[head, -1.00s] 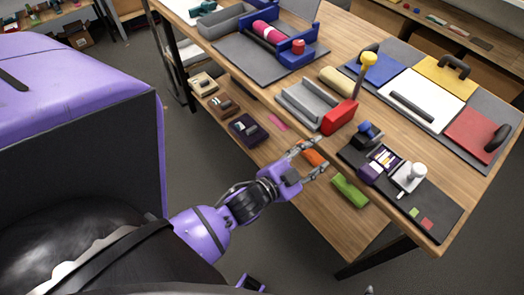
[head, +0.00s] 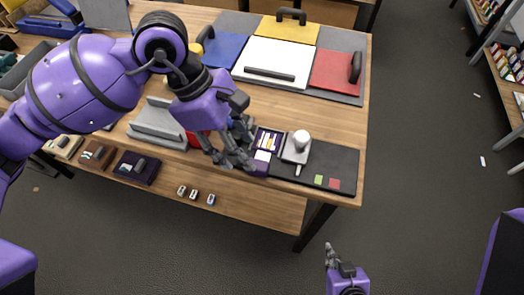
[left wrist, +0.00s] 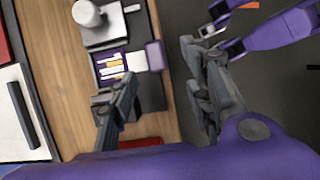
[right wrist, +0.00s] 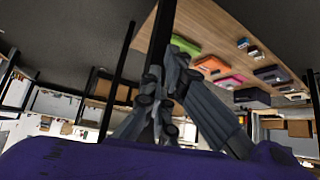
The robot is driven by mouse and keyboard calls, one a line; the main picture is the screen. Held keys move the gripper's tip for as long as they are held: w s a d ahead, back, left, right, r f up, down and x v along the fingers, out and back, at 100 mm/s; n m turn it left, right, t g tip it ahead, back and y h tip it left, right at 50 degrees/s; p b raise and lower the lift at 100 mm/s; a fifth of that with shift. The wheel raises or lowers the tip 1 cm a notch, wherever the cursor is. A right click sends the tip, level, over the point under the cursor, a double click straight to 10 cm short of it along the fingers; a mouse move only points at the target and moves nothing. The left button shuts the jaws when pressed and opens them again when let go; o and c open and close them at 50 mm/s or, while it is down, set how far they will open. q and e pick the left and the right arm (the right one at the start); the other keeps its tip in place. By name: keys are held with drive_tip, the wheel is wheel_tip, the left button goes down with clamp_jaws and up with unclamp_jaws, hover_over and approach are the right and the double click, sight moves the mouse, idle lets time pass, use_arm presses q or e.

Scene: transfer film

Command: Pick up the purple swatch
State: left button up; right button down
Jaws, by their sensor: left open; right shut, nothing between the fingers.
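Small green (head: 319,180) and red (head: 334,184) swatches lie on the dark mat (head: 345,163) at the table's front right. I cannot make out a separate flat purple swatch. A purple block (left wrist: 154,55) sits beside a white card (left wrist: 133,62) and a purple tray of small strips (left wrist: 112,66); the tray also shows in the head view (head: 268,141). My left gripper (head: 232,155) is open and empty, above the table's front edge just left of the tray. My right gripper (head: 330,255) is shut and empty, in front of the table; its shut fingers fill the right wrist view (right wrist: 160,105).
A white-topped device (head: 301,143) stands on the mat. Behind are blue, white, yellow and red panels (head: 335,70) with dark handles. A grey tray (head: 158,122) is left of my left gripper. The lower shelf (head: 250,200) holds small items.

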sight(256, 163)
use_arm(q)
drive_tip(key=x, duration=0.4)
drive_tip(key=p+x, duration=0.1)
drive_tip(key=x, duration=0.2)
drive_tip(key=shift+w+d, duration=0.15)
drive_tip(key=shift+w, duration=0.1)
drive_tip(key=shift+d+f, duration=0.1)
drive_tip(key=shift+f, duration=0.2)
drive_tip(key=shift+c, duration=0.3)
use_arm(e)
drive_tip(key=shift+w+a+r, duration=0.2)
drive_tip(key=shift+a+r, duration=0.25)
drive_tip(key=shift+r, duration=0.1)
use_arm(q)
drive_tip(key=c, duration=0.8)
drive_tip(key=shift+c, duration=0.9)
use_arm(e)
drive_tip(key=shift+d+r, duration=0.1)
drive_tip(key=shift+d, duration=0.15)
